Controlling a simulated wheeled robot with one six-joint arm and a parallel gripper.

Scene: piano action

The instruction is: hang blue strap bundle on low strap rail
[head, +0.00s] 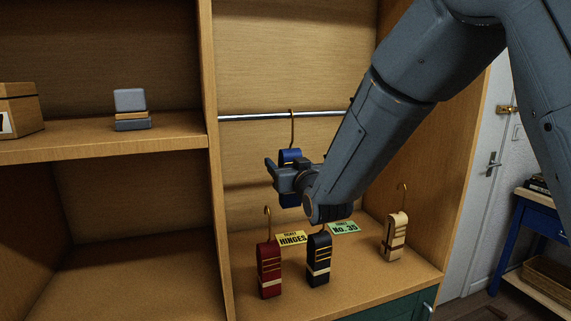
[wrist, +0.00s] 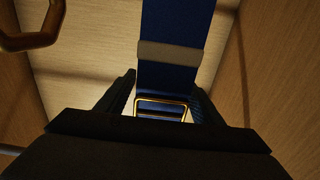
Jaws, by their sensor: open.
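The blue strap bundle (head: 290,155) is upright in the head view, and the top of its brass hook (head: 291,125) shows at the low strap rail (head: 245,117), seemingly over it. My gripper (head: 273,170) is open at the bundle's middle and hides part of it. In the wrist view the blue strap (wrist: 177,22), with its pale band and brass buckle, lies between the open fingers of my gripper (wrist: 166,95). I cannot tell whether either finger touches it.
A red bundle (head: 269,270), a dark navy bundle (head: 319,262) and a tan bundle (head: 396,238) stand on the shelf below, near the yellow label (head: 291,238) and green label (head: 343,228). A wooden upright (head: 212,150) is to the left.

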